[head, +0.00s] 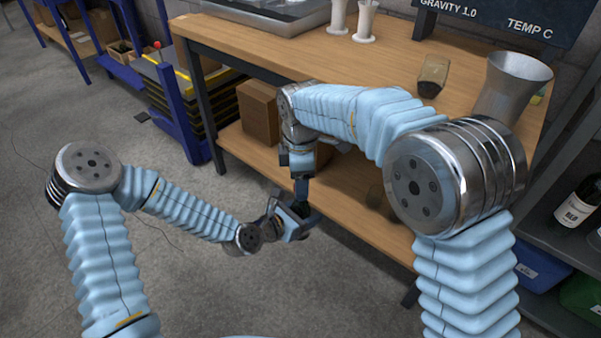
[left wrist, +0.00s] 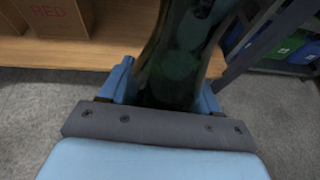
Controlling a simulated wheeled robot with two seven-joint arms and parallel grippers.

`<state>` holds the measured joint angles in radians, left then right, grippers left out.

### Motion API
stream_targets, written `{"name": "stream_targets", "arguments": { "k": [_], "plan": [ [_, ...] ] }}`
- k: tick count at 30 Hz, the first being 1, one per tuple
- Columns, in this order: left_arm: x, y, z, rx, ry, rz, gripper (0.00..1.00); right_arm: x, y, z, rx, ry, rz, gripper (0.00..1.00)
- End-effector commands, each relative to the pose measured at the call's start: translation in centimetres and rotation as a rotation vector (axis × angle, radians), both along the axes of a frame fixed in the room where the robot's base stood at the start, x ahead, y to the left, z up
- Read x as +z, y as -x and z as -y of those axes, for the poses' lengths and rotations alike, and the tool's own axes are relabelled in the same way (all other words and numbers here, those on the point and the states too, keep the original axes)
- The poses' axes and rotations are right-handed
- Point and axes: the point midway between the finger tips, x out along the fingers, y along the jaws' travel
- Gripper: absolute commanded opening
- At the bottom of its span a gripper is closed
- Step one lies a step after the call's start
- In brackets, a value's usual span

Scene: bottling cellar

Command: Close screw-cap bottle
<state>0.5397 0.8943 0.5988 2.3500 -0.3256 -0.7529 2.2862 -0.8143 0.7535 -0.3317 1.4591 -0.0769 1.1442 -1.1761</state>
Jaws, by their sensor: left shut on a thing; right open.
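A dark green bottle fills the upper middle of the left wrist view (left wrist: 182,55). My left gripper (left wrist: 168,97) is shut on it, with a blue finger on each side. In the head view my left gripper (head: 298,218) is low, in front of the workbench, and the bottle there is mostly hidden by the grippers. My right gripper (head: 301,185) points down from above, directly over my left gripper and close to the bottle's top. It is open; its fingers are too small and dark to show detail. I cannot make out a cap or the bottle's mouth.
A rack at right holds a wine bottle (head: 577,205). Floor at left is clear.

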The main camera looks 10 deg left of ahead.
Motion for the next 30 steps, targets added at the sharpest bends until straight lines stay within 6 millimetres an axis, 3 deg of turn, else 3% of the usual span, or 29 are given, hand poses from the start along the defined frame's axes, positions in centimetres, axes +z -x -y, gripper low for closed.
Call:
{"name": "stream_targets", "arguments": {
  "k": [6,16,20,23,30],
  "plan": [
    [0.06,-0.02,0.02,0.000,0.000,0.001,0.00,0.02,0.00,-0.01,0.000,0.000,0.000,0.52],
    [0.06,-0.01,0.02,0.000,0.000,0.001,0.00,0.05,-0.01,-0.01,0.000,0.000,0.001,0.02],
    [0.06,-0.01,0.02,0.000,0.000,0.001,0.00,0.05,-0.01,-0.02,-0.016,0.000,0.001,0.00],
    [0.06,-0.01,0.02,0.000,0.000,0.001,0.00,0.05,-0.02,-0.02,-0.129,0.000,0.001,0.00],
    [0.06,-0.01,0.02,0.000,0.000,0.001,0.00,0.02,0.00,-0.06,-0.784,0.001,0.000,0.00]
  ]
}}
